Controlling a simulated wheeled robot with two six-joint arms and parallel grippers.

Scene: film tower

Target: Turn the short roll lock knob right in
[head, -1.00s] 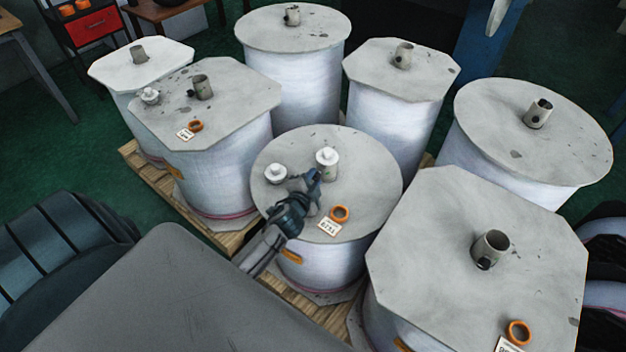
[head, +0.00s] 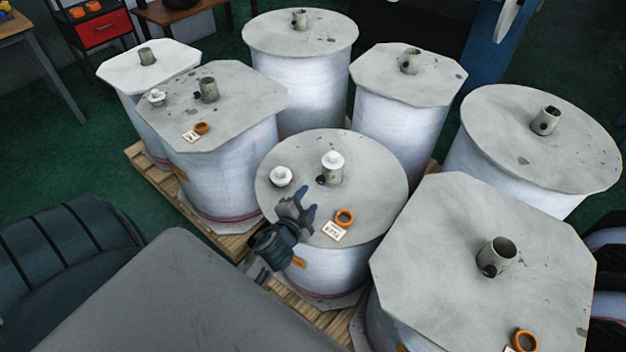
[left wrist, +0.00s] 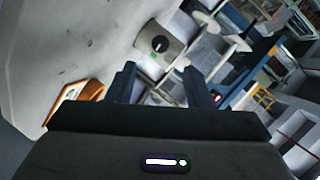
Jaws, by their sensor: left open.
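The short roll (head: 370,190) stands at the front middle with a round grey lid. A core tube (head: 333,172) with a white cap rises from the lid, and its small dark lock knob (head: 321,180) sits low on the tube's left side. In the left wrist view the knob (left wrist: 160,44) is a black disc with a light mark on the pale tube, ahead of the fingers. My left gripper (head: 303,202) is open and empty over the lid's near left part, apart from the knob. It also shows in the left wrist view (left wrist: 160,86). My right gripper is out of view.
A white cap (head: 281,176) and an orange ring (head: 344,218) with a label (head: 334,232) lie on the same lid. A taller octagonal-lidded roll (head: 440,260) stands close at the right, another (head: 225,100) at the left. Several rolls stand behind on the pallet (head: 150,172).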

